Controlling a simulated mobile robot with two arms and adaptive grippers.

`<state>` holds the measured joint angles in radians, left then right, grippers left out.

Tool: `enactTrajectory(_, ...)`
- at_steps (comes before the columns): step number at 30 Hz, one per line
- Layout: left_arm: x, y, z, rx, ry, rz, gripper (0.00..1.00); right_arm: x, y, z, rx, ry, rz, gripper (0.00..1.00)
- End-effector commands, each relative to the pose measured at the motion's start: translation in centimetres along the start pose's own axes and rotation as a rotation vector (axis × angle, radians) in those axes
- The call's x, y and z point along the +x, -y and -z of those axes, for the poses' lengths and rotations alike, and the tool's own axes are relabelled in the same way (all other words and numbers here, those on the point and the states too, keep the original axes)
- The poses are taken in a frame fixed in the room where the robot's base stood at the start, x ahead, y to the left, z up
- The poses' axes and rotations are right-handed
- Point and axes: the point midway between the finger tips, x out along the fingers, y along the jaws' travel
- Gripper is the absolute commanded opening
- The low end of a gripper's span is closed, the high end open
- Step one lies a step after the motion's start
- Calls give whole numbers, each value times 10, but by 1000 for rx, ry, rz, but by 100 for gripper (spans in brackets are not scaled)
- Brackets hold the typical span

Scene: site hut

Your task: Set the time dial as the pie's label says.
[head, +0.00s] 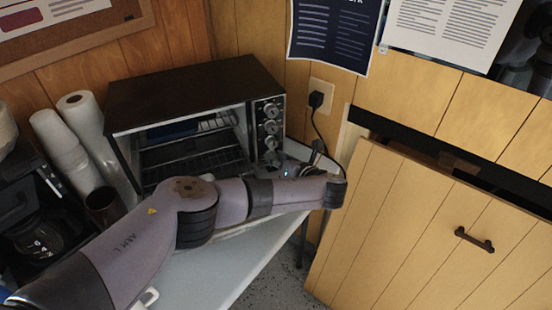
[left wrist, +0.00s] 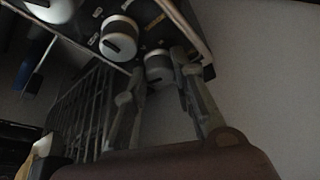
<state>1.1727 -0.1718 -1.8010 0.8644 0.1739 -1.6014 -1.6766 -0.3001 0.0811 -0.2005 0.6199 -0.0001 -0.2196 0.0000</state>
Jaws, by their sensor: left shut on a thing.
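The toaster oven (head: 190,85) stands on the white table, with a column of round knobs (head: 271,127) down its right panel. In the left wrist view the panel shows pale knobs, one of them an upper knob (left wrist: 118,40), with small labels too blurred to read. My left gripper (head: 285,166) is at the lower end of the panel. In the left wrist view its fingers (left wrist: 160,75) are shut on the lowest visible knob (left wrist: 158,65), one on each side. Which knob is the time dial I cannot read. No pie or pie label can be made out.
Paper rolls (head: 85,115) and a dark cup (head: 103,205) stand left of the oven. A coffee maker (head: 38,235) is at the far left. A plug with a cable (head: 316,99) is in the wall socket. A wooden panel with a handle (head: 474,240) fills the right.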

Motion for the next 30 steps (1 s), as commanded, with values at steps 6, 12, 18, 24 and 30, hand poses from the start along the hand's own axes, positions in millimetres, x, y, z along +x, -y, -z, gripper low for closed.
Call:
enactTrajectory(6,0,4,2,204,0,-85,0,8,2,0,1,-1,2,69)
enactTrajectory(12,0,2,0,264,0,-109,0,10,3,0,1,-1,3,69)
enactTrajectory(18,0,2,0,264,0,-108,0,9,2,0,2,-1,3,69)
enactTrajectory(24,0,2,0,263,0,-108,35,9,2,0,2,-1,3,69)
enactTrajectory(30,0,2,0,262,0,-108,44,9,2,0,2,-1,2,69)
